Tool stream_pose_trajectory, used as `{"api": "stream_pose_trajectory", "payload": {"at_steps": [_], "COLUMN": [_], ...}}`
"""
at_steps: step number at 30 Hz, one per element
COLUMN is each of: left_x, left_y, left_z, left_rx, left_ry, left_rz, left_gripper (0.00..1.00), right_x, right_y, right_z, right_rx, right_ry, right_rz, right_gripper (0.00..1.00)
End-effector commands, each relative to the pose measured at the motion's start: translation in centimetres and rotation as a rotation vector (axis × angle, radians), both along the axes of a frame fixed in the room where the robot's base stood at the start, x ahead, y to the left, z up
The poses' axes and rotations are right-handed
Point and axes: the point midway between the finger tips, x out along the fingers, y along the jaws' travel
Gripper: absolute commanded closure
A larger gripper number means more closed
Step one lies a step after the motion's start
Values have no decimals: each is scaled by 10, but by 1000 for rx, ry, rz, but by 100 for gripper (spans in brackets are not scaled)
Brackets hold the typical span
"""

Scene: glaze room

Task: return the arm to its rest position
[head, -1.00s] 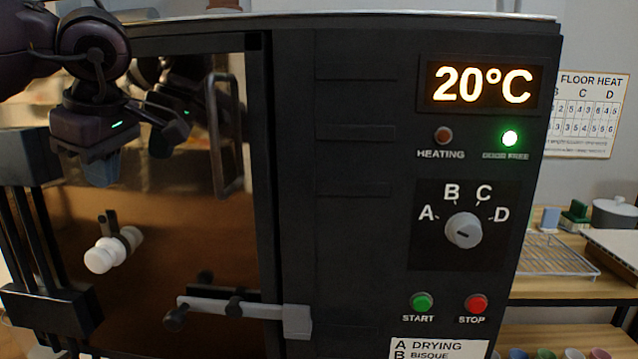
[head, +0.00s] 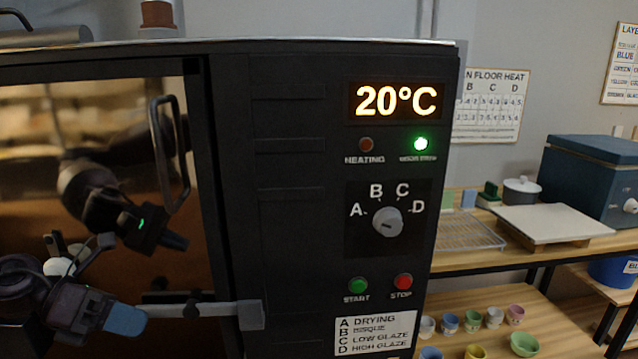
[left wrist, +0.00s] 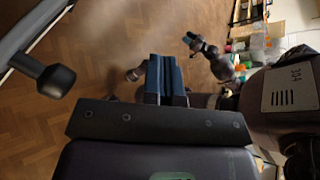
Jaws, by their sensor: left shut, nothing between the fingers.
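My left gripper (head: 125,319) is low at the left of the head view, in front of the kiln's glossy door (head: 100,110). Its blue fingers (left wrist: 167,78) are together and empty in the left wrist view. A reflection of the gripper (head: 150,228) shows in the door, above the real one. The gripper is left of the grey latch bar (head: 215,313); I cannot tell the exact gap. In the left wrist view, a small dark arm end with bluish tips (left wrist: 200,45) looks like my right gripper; its jaw state is unclear.
The kiln's control panel (head: 388,222) reads 20°C, with a green lamp (head: 420,144) lit. A door handle (head: 170,155) is above the gripper. A wooden table (head: 470,259) stands at the right, with a wire rack (head: 455,235) and a white slab (head: 550,222). Wooden floor (left wrist: 100,60) lies open below.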

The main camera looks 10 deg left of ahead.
Motion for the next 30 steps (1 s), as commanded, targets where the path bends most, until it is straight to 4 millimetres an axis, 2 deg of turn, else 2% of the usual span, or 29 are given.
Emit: {"api": "stream_pose_trajectory", "payload": {"at_steps": [1,8,17,23,30], "left_x": [-4,-13,-38,-70,-126], "left_y": [-3,-6,5,8,-5], "left_z": [-3,-32,-86,-135,-198], "left_rx": [-90,-474,-937,-1222,-1537], "left_ry": [32,225,537,778,1103], "left_rz": [64,380,823,1127,1488], "left_gripper": [100,100,100,100,100], "right_x": [3,7,6,4,7], "right_y": [0,1,1,0,1], "right_z": [7,18,30,40,50], "right_rx": [2,6,10,14,18], "right_ry": [-12,-31,-44,-51,-63], "right_rz": [-1,-4,-12,-19,-23], "right_gripper": [57,57,57,57,57]}}
